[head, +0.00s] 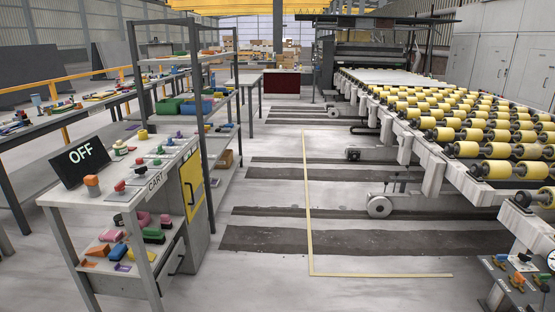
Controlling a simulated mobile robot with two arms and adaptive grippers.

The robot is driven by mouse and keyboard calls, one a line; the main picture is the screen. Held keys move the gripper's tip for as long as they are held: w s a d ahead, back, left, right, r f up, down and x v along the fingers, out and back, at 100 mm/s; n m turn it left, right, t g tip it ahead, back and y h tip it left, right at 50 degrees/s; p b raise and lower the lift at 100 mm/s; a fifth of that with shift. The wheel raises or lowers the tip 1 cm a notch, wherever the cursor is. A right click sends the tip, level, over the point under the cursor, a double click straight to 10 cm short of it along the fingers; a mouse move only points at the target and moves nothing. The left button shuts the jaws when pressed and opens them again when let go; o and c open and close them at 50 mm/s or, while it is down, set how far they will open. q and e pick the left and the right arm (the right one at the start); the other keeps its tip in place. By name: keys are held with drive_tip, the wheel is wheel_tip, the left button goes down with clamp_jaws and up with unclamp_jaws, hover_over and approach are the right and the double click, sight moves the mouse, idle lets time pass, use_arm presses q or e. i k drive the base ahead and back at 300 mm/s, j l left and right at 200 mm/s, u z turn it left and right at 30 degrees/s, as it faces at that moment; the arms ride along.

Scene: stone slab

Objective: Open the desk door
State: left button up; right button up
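The desk (120,196) stands at the left, with a grey top and a "CART" label on its edge. A yellow door panel (192,184) with a dark frame is set in the desk's right side and looks closed. A dark bar handle (188,194) shows on it. Below and nearer, a grey drawer or door front (174,256) has a dark handle (177,264); I cannot tell whether it is fully closed. Neither of my grippers is in view.
A black "OFF" sign (81,161) and buttons stand on the desk; colored blocks lie on its shelf (120,250). A tall shelf rack (200,110) is behind it. A yellow-roller conveyor (470,120) fills the right. The floor (370,265) between is clear.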

sight(191, 172)
drive_tip(key=i+u, duration=0.15)
drive_tip(key=i, duration=0.35)
drive_tip(key=i+l+u, duration=0.1)
drive_tip(key=i, duration=0.35)
drive_tip(key=i+l+u, duration=0.15)
drive_tip(key=i, duration=0.3)
drive_tip(key=i+l+u, duration=0.1)
drive_tip(key=i, duration=0.4)
drive_tip(key=l, duration=0.1)
